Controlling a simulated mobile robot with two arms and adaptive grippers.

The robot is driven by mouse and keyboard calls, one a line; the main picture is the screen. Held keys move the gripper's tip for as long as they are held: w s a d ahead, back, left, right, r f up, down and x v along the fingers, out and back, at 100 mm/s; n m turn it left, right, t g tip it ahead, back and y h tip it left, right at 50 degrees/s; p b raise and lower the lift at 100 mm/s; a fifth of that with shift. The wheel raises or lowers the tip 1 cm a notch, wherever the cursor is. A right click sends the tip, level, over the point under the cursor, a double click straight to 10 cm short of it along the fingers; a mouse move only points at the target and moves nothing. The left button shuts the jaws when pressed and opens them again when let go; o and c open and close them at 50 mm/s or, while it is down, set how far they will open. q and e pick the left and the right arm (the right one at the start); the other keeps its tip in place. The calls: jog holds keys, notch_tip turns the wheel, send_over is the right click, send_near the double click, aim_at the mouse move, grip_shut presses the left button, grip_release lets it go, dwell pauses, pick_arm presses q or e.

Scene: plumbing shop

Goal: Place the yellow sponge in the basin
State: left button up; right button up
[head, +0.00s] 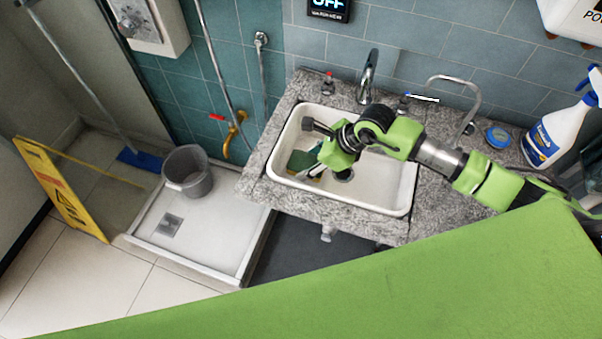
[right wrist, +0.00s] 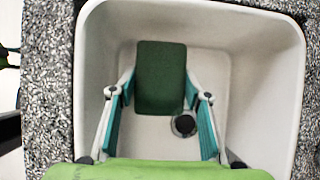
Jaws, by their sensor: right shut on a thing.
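The sponge (right wrist: 160,70) shows its dark green face in the right wrist view, with my right gripper's (right wrist: 160,92) two fingers closed on its left and right sides. In the head view the sponge (head: 300,160) shows green with a little yellow, inside the left part of the white basin (head: 372,203). My right gripper (head: 312,171) reaches down into the basin there and partly hides it. I cannot tell whether the sponge touches the basin floor. The basin (right wrist: 262,110) surrounds the sponge in the right wrist view, with the drain just below and right of it. My left gripper is out of view.
A curved faucet (head: 368,75) stands behind the basin, and a thinner tap (head: 455,82) to its right. A spray bottle (head: 560,132) and a blue round tin (head: 498,137) stand on the granite counter at right. A grey bucket (head: 187,172) sits in the shower tray at left.

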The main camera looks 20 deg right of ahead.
jog(key=f, duration=0.3)
jog(key=shift+s+d, duration=0.2)
jog(key=shift+s, duration=0.05)
jog(key=shift+w+f+p, duration=0.1)
jog(key=shift+f+p, duration=0.3)
jog(key=shift+f, duration=1.9)
jog(key=shift+a, duration=0.1)
jog(key=shift+f, duration=0.15)
jog(key=o, duration=0.8)
jog(key=shift+r, duration=0.25)
jog(key=b+v, duration=0.1)
jog(key=v, duration=1.1)
